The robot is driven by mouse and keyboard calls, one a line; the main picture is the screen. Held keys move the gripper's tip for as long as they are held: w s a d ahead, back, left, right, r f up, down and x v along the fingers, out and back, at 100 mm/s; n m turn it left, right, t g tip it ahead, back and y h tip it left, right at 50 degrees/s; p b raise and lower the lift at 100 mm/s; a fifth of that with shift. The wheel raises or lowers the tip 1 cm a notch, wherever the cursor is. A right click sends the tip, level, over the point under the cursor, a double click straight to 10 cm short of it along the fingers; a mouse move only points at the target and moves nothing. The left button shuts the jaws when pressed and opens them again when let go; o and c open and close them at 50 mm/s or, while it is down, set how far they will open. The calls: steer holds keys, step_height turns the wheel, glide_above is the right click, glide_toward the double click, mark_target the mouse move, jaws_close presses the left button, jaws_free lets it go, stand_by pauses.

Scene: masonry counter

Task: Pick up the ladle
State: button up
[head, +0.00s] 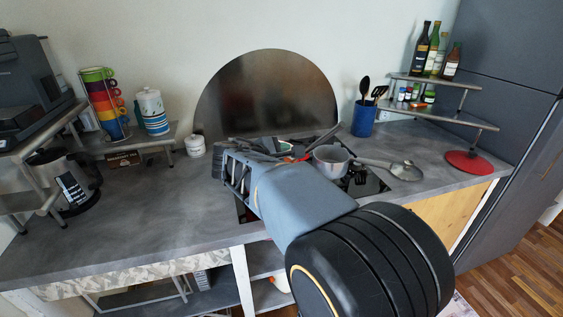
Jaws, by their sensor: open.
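I cannot make out the ladle for certain. A black spoon-like utensil (365,88), which may be it, stands upright in a blue crock (363,119) at the back of the counter, beside a slotted black one (379,93). My gripper (265,147) is open over the cooktop, left of the crock and well apart from it. It is seen from behind, and its own body hides much of what lies under and beyond its fingers. A dark slanted handle (325,137) shows just beyond it; what it belongs to is hidden.
A grey saucepan (331,161) stands right of my gripper, its handle pointing right towards a round lid-like piece (406,171). A tiered shelf (440,116) with bottles and a red disc (468,162) are at right. Mugs (104,104) and a kettle (66,181) are at left. The left-front counter (150,225) is clear.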

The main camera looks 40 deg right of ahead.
mark_target(311, 146)
steer(key=shift+n+h, duration=0.5)
steer(key=shift+h, duration=0.1)
steer(key=d, duration=0.3)
steer(key=w+d, duration=0.1)
steer(key=d, duration=0.1)
steer(key=w+d, duration=0.1)
steer(key=d, duration=0.2)
steer(key=shift+d+f+p, duration=0.2)
steer(key=shift+d+p, duration=0.15)
steer(key=shift+p, duration=0.05)
steer(key=shift+p+x, duration=0.6)
steer(key=shift+x, duration=2.5)
steer(key=shift+a+f, duration=0.1)
jaws_close()
